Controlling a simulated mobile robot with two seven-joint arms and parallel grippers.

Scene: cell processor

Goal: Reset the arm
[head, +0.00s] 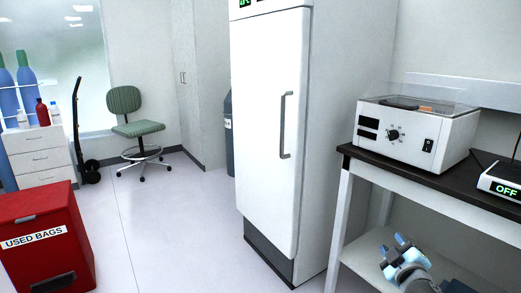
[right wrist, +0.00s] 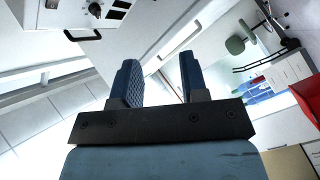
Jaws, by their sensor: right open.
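My right gripper (head: 393,246) is at the lower right of the head view, in front of the table and below its top. Its two blue fingers stand apart with nothing between them. They also show in the right wrist view (right wrist: 160,76), tilted against the room behind. My left gripper is in neither view. The white cell processor (head: 425,135) with a clear lid sits on the dark tabletop (head: 375,160), above and behind the right gripper.
A tall white fridge (head: 262,130) stands shut left of the table. A small device (head: 503,183) reading OFF sits at the table's right. A red USED BAGS bin (head: 45,265) and a green chair (head: 135,115) stand left. The middle floor (head: 165,220) is clear.

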